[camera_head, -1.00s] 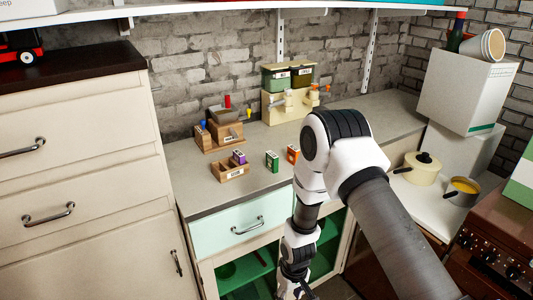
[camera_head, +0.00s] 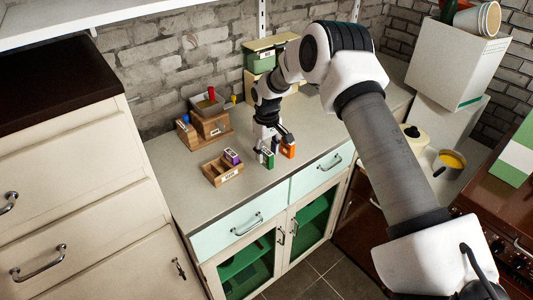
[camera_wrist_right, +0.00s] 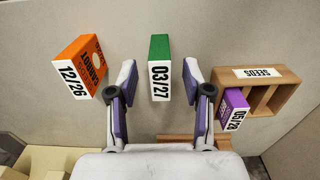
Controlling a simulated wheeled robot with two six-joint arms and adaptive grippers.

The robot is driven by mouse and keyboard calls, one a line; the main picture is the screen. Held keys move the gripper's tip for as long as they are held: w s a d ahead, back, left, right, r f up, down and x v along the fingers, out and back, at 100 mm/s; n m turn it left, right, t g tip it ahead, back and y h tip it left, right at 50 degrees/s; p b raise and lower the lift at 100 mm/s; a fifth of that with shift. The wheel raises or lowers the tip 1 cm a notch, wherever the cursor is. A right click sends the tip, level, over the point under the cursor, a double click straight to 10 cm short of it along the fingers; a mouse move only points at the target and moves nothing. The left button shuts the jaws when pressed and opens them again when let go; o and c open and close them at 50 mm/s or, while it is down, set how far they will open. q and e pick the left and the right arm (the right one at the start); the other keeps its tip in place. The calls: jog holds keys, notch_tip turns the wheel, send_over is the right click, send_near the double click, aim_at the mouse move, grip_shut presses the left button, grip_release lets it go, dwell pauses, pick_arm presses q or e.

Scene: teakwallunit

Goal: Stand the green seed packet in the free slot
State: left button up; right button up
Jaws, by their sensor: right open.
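The green seed packet (camera_head: 268,160) stands upright on the grey counter, partly covered by my right gripper in the head view. In the right wrist view the green packet (camera_wrist_right: 160,48), marked 03/27, lies between the spread fingers of my right gripper (camera_wrist_right: 160,76). The gripper (camera_head: 268,146) is open, pointing down over it. The wooden seed rack (camera_wrist_right: 287,94), labelled SEEDS, is to the right in the wrist view and left in the head view (camera_head: 210,170). A purple packet (camera_wrist_right: 234,104) stands in one end compartment; the remaining rack space looks empty. My left gripper is out of view.
An orange packet (camera_wrist_right: 82,64) stands close beside the green one, on the side away from the rack. A wooden organiser (camera_head: 212,126) with coloured items stands behind the rack. A green box (camera_head: 260,62) stands at the back wall. The counter's front strip is clear.

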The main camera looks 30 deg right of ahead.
jog(key=shift+w+f, duration=0.35)
jog(key=shift+w, duration=0.05)
jog(key=shift+s+r, duration=0.1)
jog(key=c, duration=0.5)
jog(key=shift+s+r, duration=0.15)
jog(key=shift+s, duration=0.05)
grip_shut()
jog(key=shift+s, duration=0.1)
jog(key=shift+w, duration=0.2)
